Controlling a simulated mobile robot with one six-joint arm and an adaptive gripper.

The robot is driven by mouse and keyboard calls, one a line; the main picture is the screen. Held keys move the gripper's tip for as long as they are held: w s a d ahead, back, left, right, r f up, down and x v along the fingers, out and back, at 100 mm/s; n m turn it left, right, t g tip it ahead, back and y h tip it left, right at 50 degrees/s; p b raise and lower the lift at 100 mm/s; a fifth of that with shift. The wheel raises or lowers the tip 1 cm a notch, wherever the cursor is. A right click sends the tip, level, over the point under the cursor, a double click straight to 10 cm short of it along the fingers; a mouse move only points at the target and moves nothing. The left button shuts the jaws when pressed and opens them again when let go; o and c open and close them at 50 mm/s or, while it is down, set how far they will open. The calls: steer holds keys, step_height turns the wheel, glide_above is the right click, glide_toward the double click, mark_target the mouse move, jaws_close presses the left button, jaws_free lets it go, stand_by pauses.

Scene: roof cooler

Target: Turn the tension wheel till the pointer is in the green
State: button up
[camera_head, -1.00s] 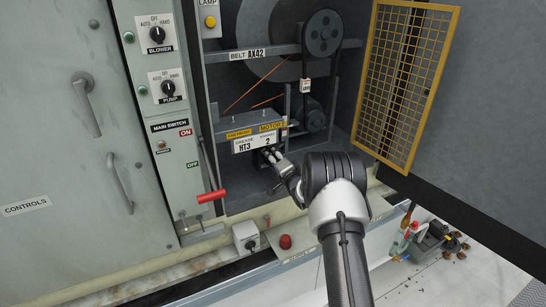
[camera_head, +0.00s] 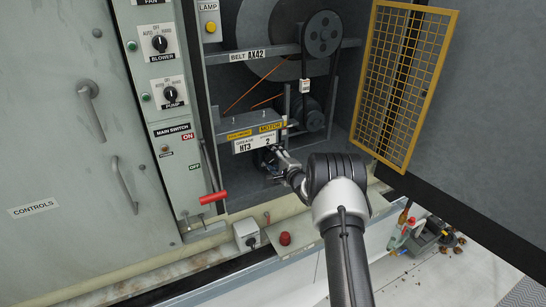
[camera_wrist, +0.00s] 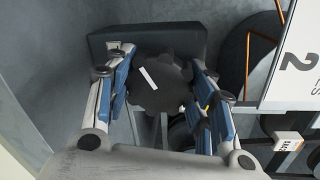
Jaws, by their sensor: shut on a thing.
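The tension wheel (camera_wrist: 160,84) is a dark, lobed knob with a white mark on its face, tilted in the wrist view. My gripper (camera_wrist: 162,72) has its blue-padded fingers on either side of the wheel and is shut on it. In the head view my gripper (camera_head: 272,158) is below the motor plate (camera_head: 257,140), and the wheel is mostly hidden there. A small white box (camera_head: 305,86) sits by the belt and also shows in the wrist view (camera_wrist: 288,143). I cannot make out a pointer or a green zone.
The yellow mesh guard (camera_head: 405,80) stands open at the right. A red-handled lever (camera_head: 213,197) is left of the bay. Tools and debris (camera_head: 425,235) lie at lower right.

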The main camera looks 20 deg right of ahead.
stand_by(0.4)
steer(key=o, duration=1.1)
steer(key=shift+c, duration=0.2)
steer(key=shift+s, duration=0.1)
steer(key=s+r, duration=0.1)
steer(key=s, duration=1)
steer(key=shift+s+d+r, duration=0.15)
steer(key=shift+s+d, duration=0.2)
steer(key=shift+d, duration=0.05)
steer(key=shift+r, duration=0.1)
